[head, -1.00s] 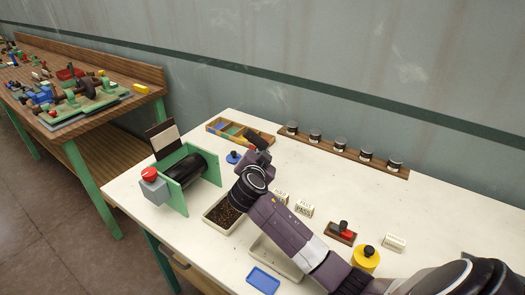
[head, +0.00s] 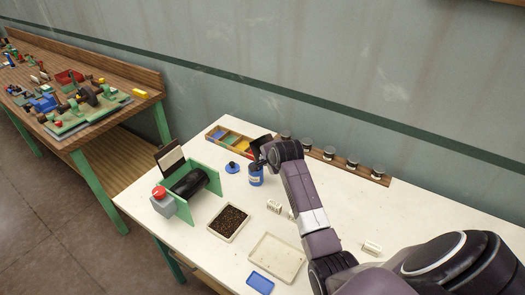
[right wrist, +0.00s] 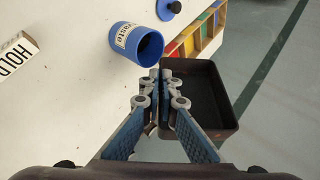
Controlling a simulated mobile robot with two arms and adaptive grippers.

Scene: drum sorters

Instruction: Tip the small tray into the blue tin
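The blue tin (head: 256,176) stands open on the white table; its label reads WASTE in the right wrist view (right wrist: 126,40). My right gripper (head: 264,161) is just behind and beside the tin's top. In the right wrist view my right gripper (right wrist: 165,80) is shut on the near edge of the small dark tray (right wrist: 228,142). The tray is beside the tin, and its dark inside faces the wrist camera; I see no clear contents. In the head view the tray (head: 259,145) shows as a dark, tilted shape partly behind the gripper. My left gripper is out of view.
A blue lid (head: 232,168) lies left of the tin. A divided coloured box (head: 229,140) and a row of jars (head: 329,153) stand behind. A green-framed drum (head: 188,183), a tray of dark grains (head: 229,222) and an empty cream tray (head: 277,258) are nearer.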

